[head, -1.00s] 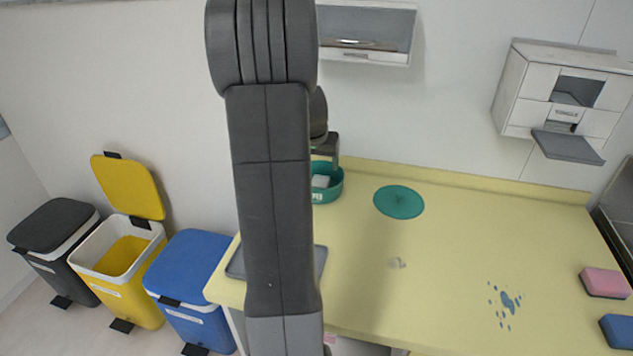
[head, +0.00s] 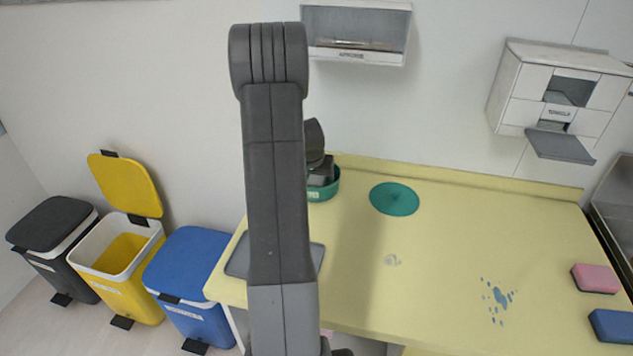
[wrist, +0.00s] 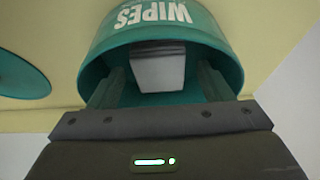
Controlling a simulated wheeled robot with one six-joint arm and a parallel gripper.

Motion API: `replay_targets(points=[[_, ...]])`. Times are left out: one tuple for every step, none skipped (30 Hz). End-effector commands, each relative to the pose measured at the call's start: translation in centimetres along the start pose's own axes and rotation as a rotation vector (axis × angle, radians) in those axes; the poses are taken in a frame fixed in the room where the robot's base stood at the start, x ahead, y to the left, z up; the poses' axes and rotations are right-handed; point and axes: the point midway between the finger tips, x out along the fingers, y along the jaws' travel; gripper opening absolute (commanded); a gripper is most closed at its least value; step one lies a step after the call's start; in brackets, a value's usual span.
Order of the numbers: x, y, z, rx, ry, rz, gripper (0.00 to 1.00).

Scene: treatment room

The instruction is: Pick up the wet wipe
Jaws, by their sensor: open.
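The wet wipe (wrist: 158,70) is a white folded piece standing up in a teal tub marked WIPES (wrist: 205,38). In the head view the tub (head: 327,191) is on the yellow counter near the wall, partly behind my arm, and the wipe is hidden there. My gripper (wrist: 160,85) is open, with its fingers reaching into the tub, one on each side of the wipe. I see gaps between the fingers and the wipe. In the head view my gripper is at the tub, mostly hidden by my arm.
A round teal lid (head: 395,199) lies right of the tub. The counter (head: 430,260) has a blue spill (head: 498,297), a clear smear (head: 391,260), a pink sponge (head: 596,279) and a blue sponge (head: 612,325). A grey tray (head: 238,262) is at left. An open yellow bin (head: 118,285) stands on the floor.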

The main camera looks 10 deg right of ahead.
Motion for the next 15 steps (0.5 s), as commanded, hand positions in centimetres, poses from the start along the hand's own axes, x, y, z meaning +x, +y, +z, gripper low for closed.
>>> replay_targets(points=[[0.11, 0.01, 0.0, 0.0, 0.0, 0.0, 0.73], [0.14, 0.0, 0.0, 0.0, 0.0, 0.0, 0.73], [0.15, 0.01, -0.01, 0.0, 0.0, 0.0, 0.73], [0.15, 0.0, -0.01, 0.0, 0.001, 0.0, 0.73], [0.14, 0.0, -0.01, 0.0, 0.001, 0.0, 0.73], [0.14, 0.01, -0.01, 0.0, 0.001, 0.0, 0.73], [0.14, 0.0, 0.0, 0.0, 0.001, 0.0, 0.73], [0.13, 0.0, 0.0, 0.0, 0.001, 0.0, 0.67], [0.13, 0.0, 0.0, 0.0, 0.001, 0.0, 0.59], [0.13, 0.01, 0.0, 0.0, 0.001, 0.0, 0.53], [0.13, 0.01, 0.0, -0.001, 0.0, 0.0, 0.47], [0.12, 0.0, 0.0, -0.001, 0.0, 0.0, 0.39], [0.12, 0.0, 0.0, -0.001, 0.0, 0.0, 0.33], [0.12, 0.0, 0.0, -0.001, 0.001, 0.0, 0.28], [0.12, 0.01, 0.0, -0.001, 0.0, 0.0, 0.25]])
